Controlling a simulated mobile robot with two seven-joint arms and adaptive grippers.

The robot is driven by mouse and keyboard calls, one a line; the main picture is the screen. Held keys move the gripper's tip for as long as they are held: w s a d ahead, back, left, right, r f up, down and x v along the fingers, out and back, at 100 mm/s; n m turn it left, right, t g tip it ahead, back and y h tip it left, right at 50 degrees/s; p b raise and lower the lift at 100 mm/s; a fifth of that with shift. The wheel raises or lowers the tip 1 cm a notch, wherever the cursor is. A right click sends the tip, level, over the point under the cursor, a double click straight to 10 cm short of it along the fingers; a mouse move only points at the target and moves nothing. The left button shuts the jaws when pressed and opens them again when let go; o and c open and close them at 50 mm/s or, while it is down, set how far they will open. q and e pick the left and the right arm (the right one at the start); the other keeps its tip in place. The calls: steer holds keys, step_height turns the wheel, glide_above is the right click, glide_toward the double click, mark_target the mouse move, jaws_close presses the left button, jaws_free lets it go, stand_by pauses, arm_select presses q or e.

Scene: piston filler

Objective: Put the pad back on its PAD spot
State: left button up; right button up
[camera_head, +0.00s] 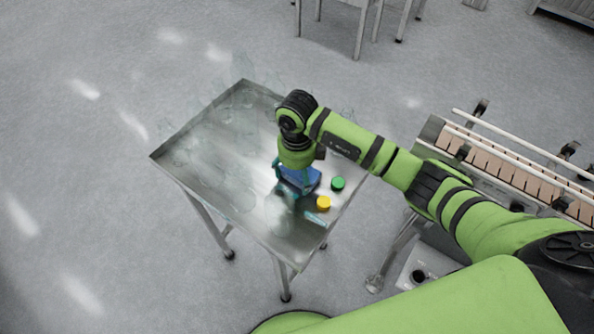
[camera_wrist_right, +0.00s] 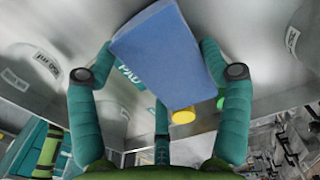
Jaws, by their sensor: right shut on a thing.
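The blue pad (camera_head: 303,180) is under my right gripper (camera_head: 286,176), low over the right part of the metal table. In the right wrist view the pad (camera_wrist_right: 168,52) is a blue block, tilted, between the teal fingers of my right gripper (camera_wrist_right: 158,62), which is shut on it. The PAD label (camera_wrist_right: 127,76) shows on the table just beside the pad, partly hidden by it. I cannot tell whether the pad touches the table. My left gripper is in neither view.
On the metal table (camera_head: 205,150), a green round piece (camera_head: 338,184) and a yellow round piece (camera_head: 323,203) stand close right of the pad. A small teal label (camera_head: 316,218) lies nearer the front corner. The table's left part looks clear. A conveyor (camera_head: 510,165) stands at the right.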

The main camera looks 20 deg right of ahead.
mark_target(297, 173)
steer(key=shift+f, duration=0.15)
steer(key=o, duration=1)
steer(key=shift+r, duration=0.35)
steer(key=shift+r+b, duration=1.7)
steer(key=shift+r, duration=4.15)
